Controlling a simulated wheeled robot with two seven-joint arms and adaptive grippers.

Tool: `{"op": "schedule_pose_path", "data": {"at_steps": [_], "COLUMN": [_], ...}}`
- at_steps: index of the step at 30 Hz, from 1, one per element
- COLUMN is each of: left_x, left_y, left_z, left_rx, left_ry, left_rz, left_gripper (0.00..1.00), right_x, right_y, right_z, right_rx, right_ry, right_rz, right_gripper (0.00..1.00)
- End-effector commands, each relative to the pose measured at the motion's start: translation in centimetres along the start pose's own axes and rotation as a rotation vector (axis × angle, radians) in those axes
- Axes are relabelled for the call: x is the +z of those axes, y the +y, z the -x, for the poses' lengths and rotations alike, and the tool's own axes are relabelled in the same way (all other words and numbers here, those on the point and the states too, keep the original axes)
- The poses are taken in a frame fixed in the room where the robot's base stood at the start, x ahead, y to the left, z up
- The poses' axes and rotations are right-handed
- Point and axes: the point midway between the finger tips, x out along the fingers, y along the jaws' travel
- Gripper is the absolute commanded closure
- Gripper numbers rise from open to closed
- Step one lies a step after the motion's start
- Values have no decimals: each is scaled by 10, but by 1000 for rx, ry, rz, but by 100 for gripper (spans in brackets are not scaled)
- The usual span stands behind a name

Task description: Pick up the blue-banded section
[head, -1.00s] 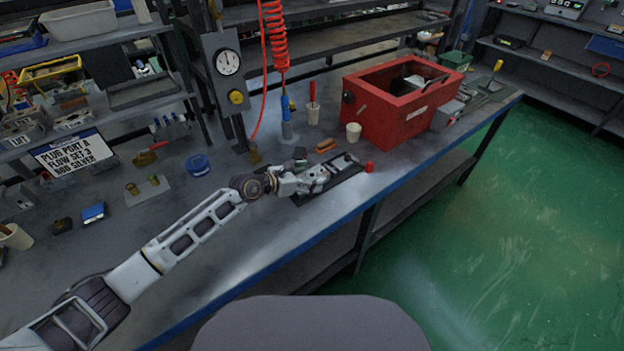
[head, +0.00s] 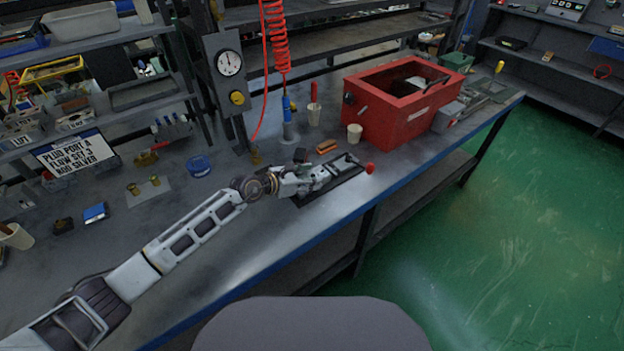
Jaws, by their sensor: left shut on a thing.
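My left gripper (head: 332,176) reaches in over the bench and is low at a dark flat rail (head: 312,198) near the bench's front edge. It is shut on a small section that its fingers mostly hide. I cannot make out a blue band on that section, or whether it is lifted clear of the rail. A red knob (head: 370,168) shows just right of the fingertips, at the rail's end. My right gripper is not in view.
A red open box (head: 392,118) stands behind to the right, with a pale cup (head: 354,133) beside it. A brown-orange brush (head: 327,146) lies just behind the gripper. A blue lid (head: 199,166) and a sign (head: 75,153) are to the left.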

Motion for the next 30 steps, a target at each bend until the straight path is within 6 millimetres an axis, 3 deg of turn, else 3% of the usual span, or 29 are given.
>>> {"op": "schedule_pose_path", "data": {"at_steps": [8, 14, 21, 30], "left_x": [8, 26, 62, 116], "left_y": [0, 1, 0, 0], "left_z": [3, 10, 25, 47], "left_rx": [1, 1, 1, 1], "left_ry": [-4, -4, -6, -6], "left_rz": [0, -3, -4, -5], "left_gripper": [88, 88, 88, 88], "right_x": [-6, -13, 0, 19], "right_y": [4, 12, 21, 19], "right_z": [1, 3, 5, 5], "right_rx": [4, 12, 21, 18], "right_ry": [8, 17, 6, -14], "right_rz": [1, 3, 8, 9], "right_gripper": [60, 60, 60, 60]}}
